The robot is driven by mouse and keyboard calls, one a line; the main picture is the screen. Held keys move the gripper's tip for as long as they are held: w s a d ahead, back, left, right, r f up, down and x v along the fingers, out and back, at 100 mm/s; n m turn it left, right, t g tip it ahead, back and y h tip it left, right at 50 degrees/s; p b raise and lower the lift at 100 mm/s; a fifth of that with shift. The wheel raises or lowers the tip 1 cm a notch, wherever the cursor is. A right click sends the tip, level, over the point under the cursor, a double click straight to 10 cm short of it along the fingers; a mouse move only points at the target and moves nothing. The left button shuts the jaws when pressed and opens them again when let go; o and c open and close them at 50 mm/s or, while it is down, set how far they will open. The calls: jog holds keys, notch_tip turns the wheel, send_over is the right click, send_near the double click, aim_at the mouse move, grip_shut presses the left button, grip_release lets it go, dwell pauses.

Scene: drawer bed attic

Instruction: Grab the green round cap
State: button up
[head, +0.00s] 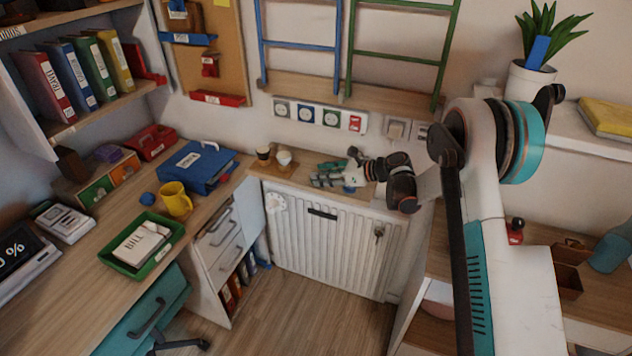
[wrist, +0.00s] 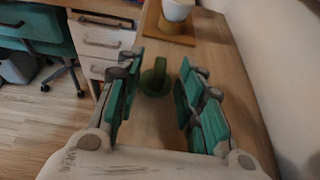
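The green round cap (wrist: 154,82) lies on the wooden shelf in the wrist view. It is dark green, with a raised upright part. My gripper (wrist: 161,70) is open, with one teal finger left of the cap and the other to its right. Gaps show between the cap and both fingers. In the head view my gripper (head: 322,179) is low over the shelf above the radiator, and I cannot make out the cap clearly there.
The wall with sockets (head: 307,115) runs close behind. The white radiator (head: 325,245) is below. The desk (head: 75,275) is at left.

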grip_shut()
jog(key=shift+r, duration=0.1)
